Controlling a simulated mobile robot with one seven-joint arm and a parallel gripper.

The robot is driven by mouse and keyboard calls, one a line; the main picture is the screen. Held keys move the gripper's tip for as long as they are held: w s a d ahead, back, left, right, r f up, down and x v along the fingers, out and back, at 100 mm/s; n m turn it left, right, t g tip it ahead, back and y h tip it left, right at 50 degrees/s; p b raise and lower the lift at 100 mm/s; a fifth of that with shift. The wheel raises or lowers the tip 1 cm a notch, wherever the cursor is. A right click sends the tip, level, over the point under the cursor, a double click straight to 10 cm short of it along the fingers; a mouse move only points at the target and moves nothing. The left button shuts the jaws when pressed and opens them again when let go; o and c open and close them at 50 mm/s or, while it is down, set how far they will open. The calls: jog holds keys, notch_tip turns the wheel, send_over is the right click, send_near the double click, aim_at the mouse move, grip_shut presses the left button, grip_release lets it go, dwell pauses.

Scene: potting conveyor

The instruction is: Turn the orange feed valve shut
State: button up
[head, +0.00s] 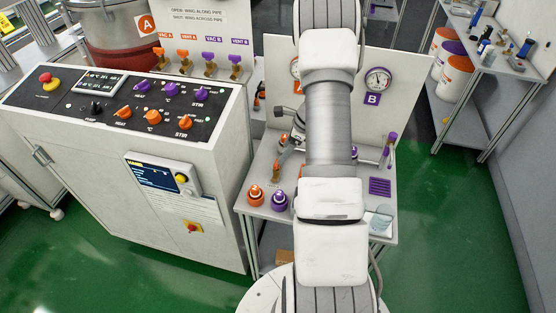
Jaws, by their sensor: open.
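A small orange handle (276,168), which looks like the orange feed valve, stands on the grey bench just left of my arm. It is small, and I cannot tell its exact angle. My gripper (283,154) shows only in part, poking out from behind my arm above and close to the orange handle. It is open, and I see nothing held in it. I cannot tell whether it touches the handle. My arm hides the middle of the bench and whatever stands behind it.
An orange-collared bottle (256,196) and a purple-collared bottle (279,201) stand on the bench's front left. A clear beaker (381,220) is at its front right corner. A gauge marked B (378,80) is on the back panel. A control console (130,130) stands close on the left.

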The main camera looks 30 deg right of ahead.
aim_at(278, 166)
jog(key=x, duration=0.6)
jog(key=shift+w+a+f, duration=0.1)
jog(key=shift+f, duration=0.2)
grip_shut()
